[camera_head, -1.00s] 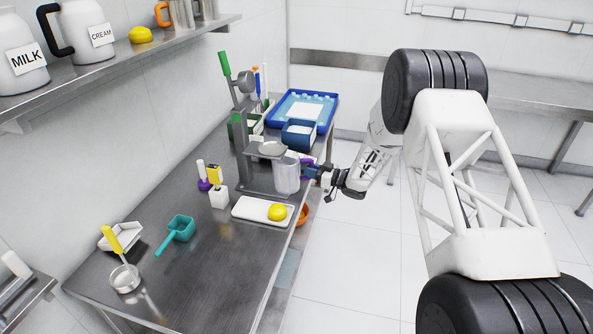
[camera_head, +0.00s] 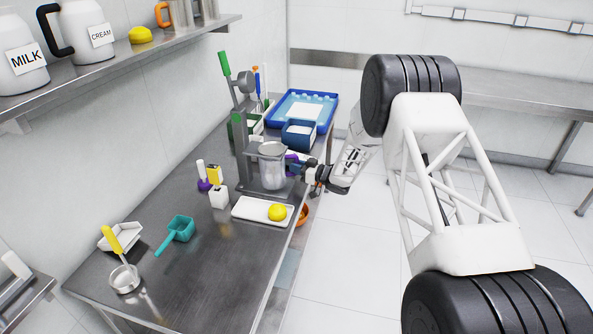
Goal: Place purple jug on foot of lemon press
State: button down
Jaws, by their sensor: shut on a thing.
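The purple jug is a clear jug (camera_head: 272,173) with a purple handle (camera_head: 292,164). My gripper (camera_head: 297,167) is shut on the handle, at the jug's right side. The jug is upright at the grey lemon press (camera_head: 242,140), under its round cup and over its foot (camera_head: 256,184). I cannot tell whether the jug's base touches the foot. The press has a green-tipped lever (camera_head: 224,64) raised at the upper left. The cup's front part overlaps the jug's top in this view.
A white tray with a lemon (camera_head: 277,212) lies just in front of the press. A blue container (camera_head: 298,134) and a blue tray (camera_head: 328,108) stand behind. A yellow-topped white block (camera_head: 217,190) and a teal scoop (camera_head: 178,230) are to the left. The front middle of the table is clear.

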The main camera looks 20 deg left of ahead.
jog(key=shift+f, duration=0.7)
jog(key=shift+f, duration=0.1)
jog(key=c, duration=1.1)
grip_release()
jog(key=shift+o, duration=0.2)
jog(key=s+d, duration=0.2)
jog(key=d, duration=0.9)
jog(key=shift+s+d, duration=0.15)
jog(key=shift+d, duration=0.25)
